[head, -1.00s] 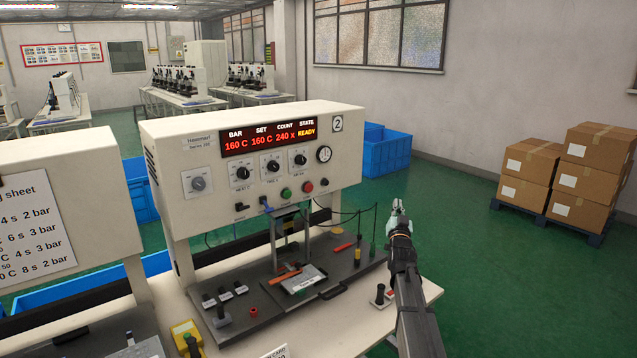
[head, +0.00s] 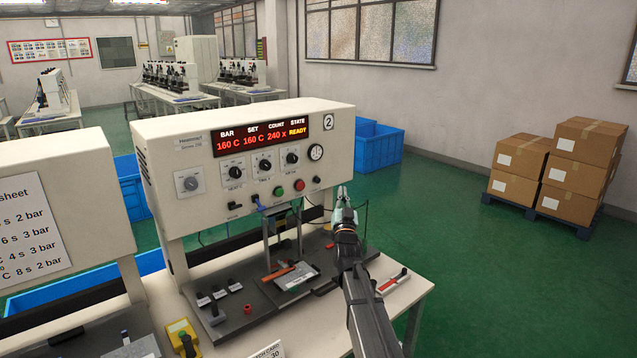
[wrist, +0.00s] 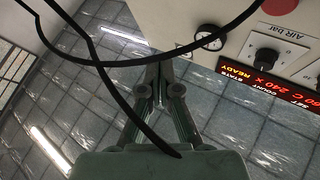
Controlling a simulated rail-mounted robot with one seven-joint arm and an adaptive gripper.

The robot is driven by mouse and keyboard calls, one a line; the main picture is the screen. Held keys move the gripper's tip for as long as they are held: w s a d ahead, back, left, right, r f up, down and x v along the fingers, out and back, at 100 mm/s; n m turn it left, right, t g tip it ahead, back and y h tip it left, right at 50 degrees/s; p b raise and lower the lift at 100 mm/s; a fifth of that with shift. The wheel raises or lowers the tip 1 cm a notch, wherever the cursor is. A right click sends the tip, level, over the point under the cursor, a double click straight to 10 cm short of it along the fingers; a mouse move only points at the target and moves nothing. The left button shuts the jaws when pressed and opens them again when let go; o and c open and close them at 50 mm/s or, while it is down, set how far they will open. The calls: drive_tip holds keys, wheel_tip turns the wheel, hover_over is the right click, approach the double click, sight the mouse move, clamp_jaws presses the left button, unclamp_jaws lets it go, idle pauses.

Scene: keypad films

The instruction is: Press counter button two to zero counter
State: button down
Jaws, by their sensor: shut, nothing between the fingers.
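The machine marked 2 (head: 228,124) is a cream press head with a red display (head: 262,135) reading 160 C, 160 C, 240 x under COUNT, and READY. Its panel has a green button (head: 279,191), a red button (head: 299,185) and a small dark button (head: 316,180) under a round gauge (head: 316,152); I cannot read which one is the counter button. My gripper (head: 343,190) is shut and empty, beside the panel's lower right edge, apart from the buttons. In the wrist view, my gripper (wrist: 158,72) points past the gauge (wrist: 210,38), and the display (wrist: 266,85) appears upside down.
Dark cables (wrist: 95,62) cross in front of my gripper in the wrist view. A second press (head: 75,180) stands at the left with a setting sheet. A red-handled tool (head: 394,281) lies at the table's right. Blue crates (head: 378,146) and cartons (head: 572,182) stand beyond; the floor between is clear.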

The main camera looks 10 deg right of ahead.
sight(318, 181)
drive_tip(key=w+a+p, duration=0.2)
drive_tip(key=w+a, duration=0.2)
drive_tip(key=w, duration=0.3)
drive_tip(key=shift+w+a, duration=0.2)
drive_tip(key=shift+w, duration=0.15)
drive_tip(key=shift+w, duration=0.1)
idle(1.4)
drive_tip(key=shift+w+a+b, duration=0.2)
drive_tip(key=shift+w+b, duration=0.05)
drive_tip(key=shift+b, duration=0.2)
drive_tip(key=shift+w+a, duration=0.2)
drive_tip(key=shift+w, duration=0.2)
idle(0.8)
drive_tip(key=shift+b, duration=0.35)
drive_tip(key=shift+s+d+b, duration=0.4)
drive_tip(key=shift+s+b, duration=0.2)
drive_tip(key=shift+s, duration=0.15)
